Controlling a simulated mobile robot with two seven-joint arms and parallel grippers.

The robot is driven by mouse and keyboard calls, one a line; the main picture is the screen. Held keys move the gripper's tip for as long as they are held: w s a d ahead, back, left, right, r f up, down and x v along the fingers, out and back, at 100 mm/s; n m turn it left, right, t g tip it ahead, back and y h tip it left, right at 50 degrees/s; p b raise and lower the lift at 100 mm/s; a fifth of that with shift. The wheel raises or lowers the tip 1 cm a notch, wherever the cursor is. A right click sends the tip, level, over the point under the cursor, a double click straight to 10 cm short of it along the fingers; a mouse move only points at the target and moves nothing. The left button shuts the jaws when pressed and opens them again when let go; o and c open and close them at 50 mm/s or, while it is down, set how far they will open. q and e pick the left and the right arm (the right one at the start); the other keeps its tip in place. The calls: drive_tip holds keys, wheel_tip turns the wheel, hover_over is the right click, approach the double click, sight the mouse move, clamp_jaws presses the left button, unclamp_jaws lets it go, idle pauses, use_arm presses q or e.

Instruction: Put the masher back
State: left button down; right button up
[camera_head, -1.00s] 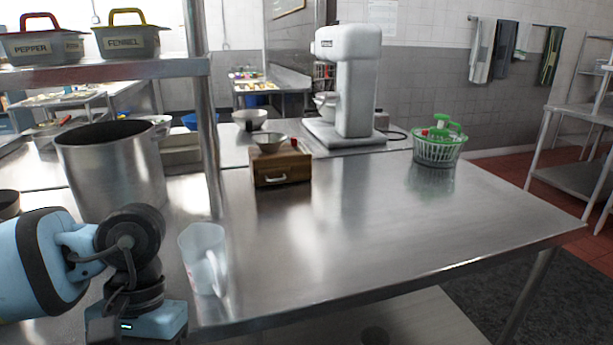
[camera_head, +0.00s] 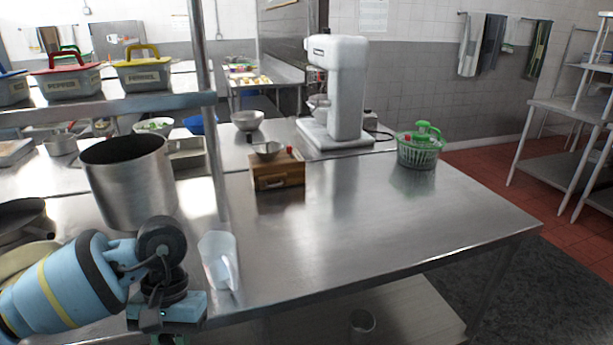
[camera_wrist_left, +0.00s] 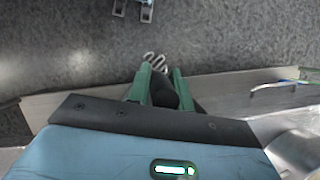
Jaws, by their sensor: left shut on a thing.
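The masher (camera_wrist_left: 163,93) shows in the left wrist view, with a dark handle between the green fingers and a wavy metal end beyond the fingertips. My left gripper (camera_wrist_left: 160,77) is shut on its handle. It holds the masher over the grey floor mat, beside the metal counter's edge. In the head view my left wrist is at the lower left, in front of the counter's near edge; the fingers are mostly cut off there and the masher does not show. My right gripper is in neither view.
On the counter (camera_head: 350,235) stand a clear jug (camera_head: 217,258), a large pot (camera_head: 128,185), a wooden box (camera_head: 277,172) with a bowl, a white mixer (camera_head: 338,95) and a green salad spinner (camera_head: 418,148). A post (camera_head: 203,70) carries the shelf. The counter's front right is clear.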

use_arm(q)
drive_tip(key=x, duration=0.4)
drive_tip(key=w+x, duration=0.1)
drive_tip(key=x, duration=0.9)
drive_tip(key=shift+w+f, duration=0.25)
drive_tip(key=shift+f, duration=0.3)
drive_tip(key=shift+a, duration=0.15)
